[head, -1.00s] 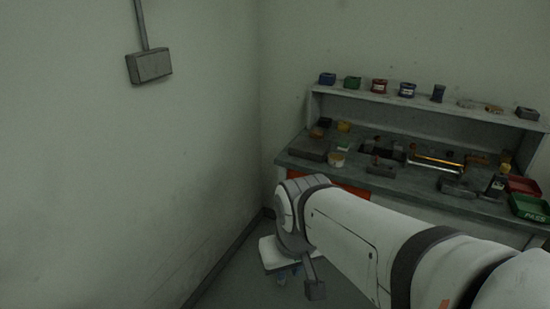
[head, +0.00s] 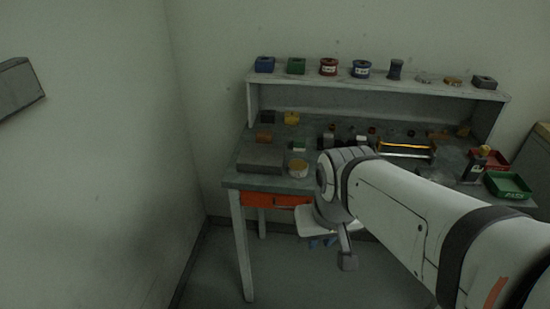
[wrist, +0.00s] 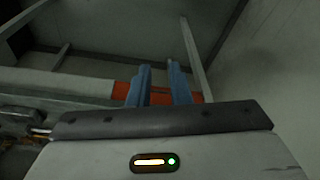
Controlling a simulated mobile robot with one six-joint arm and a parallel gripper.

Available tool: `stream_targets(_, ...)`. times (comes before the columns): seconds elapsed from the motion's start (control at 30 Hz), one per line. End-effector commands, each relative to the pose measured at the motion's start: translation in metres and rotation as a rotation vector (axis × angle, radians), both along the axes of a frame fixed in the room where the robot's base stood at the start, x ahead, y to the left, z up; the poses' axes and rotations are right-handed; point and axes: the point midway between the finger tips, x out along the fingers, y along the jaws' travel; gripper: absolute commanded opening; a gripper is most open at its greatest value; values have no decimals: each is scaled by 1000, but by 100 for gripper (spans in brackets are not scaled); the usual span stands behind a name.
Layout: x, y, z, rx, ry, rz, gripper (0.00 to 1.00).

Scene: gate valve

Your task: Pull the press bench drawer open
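The press bench (head: 262,184) stands against the back wall with a grey top. Its orange drawer front (head: 272,200) shows under the top's front edge at the left, and my arm hides its right end. My gripper (head: 322,242) hangs low in front of the bench, below and to the right of the visible drawer front. In the wrist view, the two blue fingers of my gripper (wrist: 160,88) are apart with nothing between them. The drawer front (wrist: 122,91) appears beyond them there, partly covered by the fingers. I cannot make out a handle.
A shelf (head: 375,82) with several small containers runs along the back. A bench leg (head: 242,250) stands at the left, near the left wall. Floor is clear.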

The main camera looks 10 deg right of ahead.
Motion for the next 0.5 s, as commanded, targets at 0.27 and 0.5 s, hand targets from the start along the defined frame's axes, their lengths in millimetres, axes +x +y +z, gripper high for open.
stream_targets(0.27,0,2,-4,12,7,-2,18)
stream_targets(0.5,4,19,-62,266,124,-53,18)
